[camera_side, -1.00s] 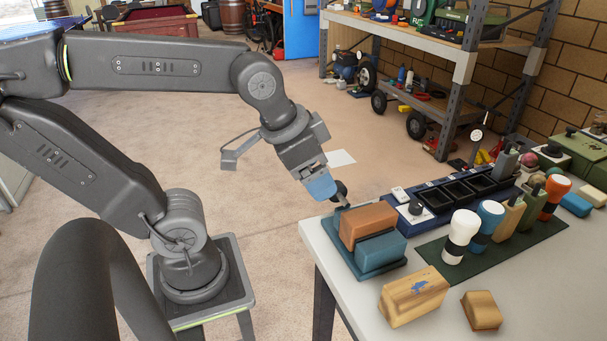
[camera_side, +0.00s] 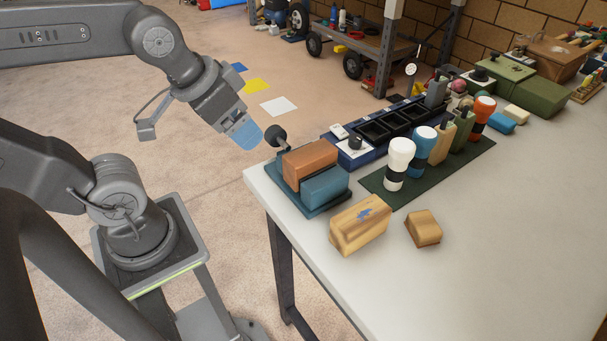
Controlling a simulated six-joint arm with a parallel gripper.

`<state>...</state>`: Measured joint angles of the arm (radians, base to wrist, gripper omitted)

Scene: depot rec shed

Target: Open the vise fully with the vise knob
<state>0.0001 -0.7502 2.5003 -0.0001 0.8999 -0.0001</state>
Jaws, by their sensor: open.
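The vise stands at the near left corner of the table. It has a blue base plate (camera_side: 318,206), a brown-orange block jaw (camera_side: 309,163) and a blue block jaw (camera_side: 325,187), which sit close side by side. The black round vise knob (camera_side: 275,135) sticks out on a short shaft at the back left of the brown-orange jaw. My gripper (camera_side: 245,133), with blue fingertips, is open just left of the knob, tilted down toward it. From this view I cannot tell whether the fingertips touch the knob. The space between the fingers is hidden.
A blue tray with black bins (camera_side: 385,127) stands behind the vise. White (camera_side: 398,163), blue and orange-topped tools stand on a green mat (camera_side: 383,187). Two wooden blocks (camera_side: 360,223) (camera_side: 424,229) lie in front. The table's front right (camera_side: 500,240) is clear.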

